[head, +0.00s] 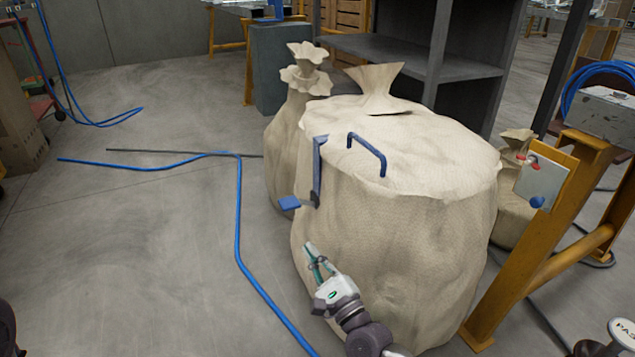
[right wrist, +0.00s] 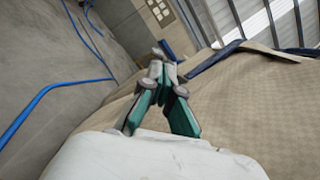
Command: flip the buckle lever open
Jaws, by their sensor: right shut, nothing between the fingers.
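The buckle lever (head: 289,203) is a blue paddle sticking out to the left from the upper side of a large beige sack-like container (head: 400,250). It joins a dark blue upright strip (head: 318,170) that runs up to the container's top edge. My right gripper (head: 312,250) is shut and empty, below and slightly right of the lever, in front of the container's side. In the right wrist view the closed fingertips (right wrist: 158,62) point toward a small blue piece (right wrist: 167,47), probably the lever, partly hidden behind them. My left gripper does not show.
A blue bar handle (head: 367,150) stands on the container's top. A yellow frame (head: 545,240) is close on the right.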

